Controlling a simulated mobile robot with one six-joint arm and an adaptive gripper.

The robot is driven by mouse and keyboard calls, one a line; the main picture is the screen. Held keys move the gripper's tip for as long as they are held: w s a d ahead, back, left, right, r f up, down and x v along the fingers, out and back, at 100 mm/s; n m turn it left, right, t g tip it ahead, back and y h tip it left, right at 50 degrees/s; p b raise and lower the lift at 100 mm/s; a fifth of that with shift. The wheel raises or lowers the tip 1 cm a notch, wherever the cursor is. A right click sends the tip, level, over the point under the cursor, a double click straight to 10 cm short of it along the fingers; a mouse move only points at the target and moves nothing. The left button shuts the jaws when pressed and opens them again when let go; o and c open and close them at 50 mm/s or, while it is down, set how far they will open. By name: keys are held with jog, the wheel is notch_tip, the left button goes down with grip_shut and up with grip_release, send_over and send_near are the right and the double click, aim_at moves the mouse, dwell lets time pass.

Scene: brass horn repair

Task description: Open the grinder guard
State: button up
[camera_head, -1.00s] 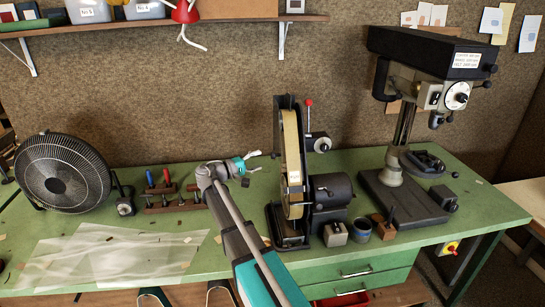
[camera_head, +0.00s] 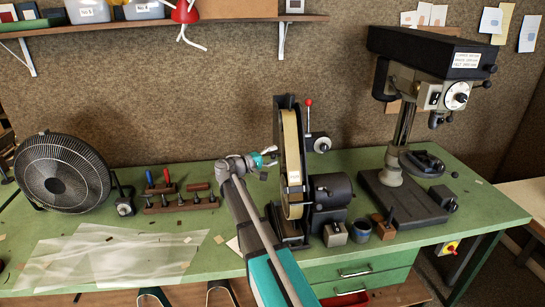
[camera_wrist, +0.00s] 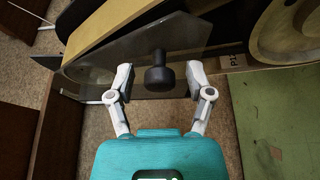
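The belt grinder (camera_head: 293,170) stands upright in the middle of the green bench, with a tan belt in a dark frame. In the wrist view its guard (camera_wrist: 135,52) is a smoky, see-through panel lying along the tan belt, with a black knob (camera_wrist: 158,72) sticking out. My gripper (camera_wrist: 160,80) is open, with one white finger on each side of the knob and a gap on both sides. In the head view my gripper (camera_head: 270,156) is at the left side of the grinder; the guard and knob cannot be made out there.
A black fan (camera_head: 62,173) and a wooden tool rack (camera_head: 180,203) stand to the left. A plastic sheet (camera_head: 110,255) lies at the front left.

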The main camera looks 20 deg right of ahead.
grip_shut()
jog(key=shift+g, duration=0.3)
jog(key=shift+w+m, duration=0.1)
jog(key=shift+m, duration=0.2)
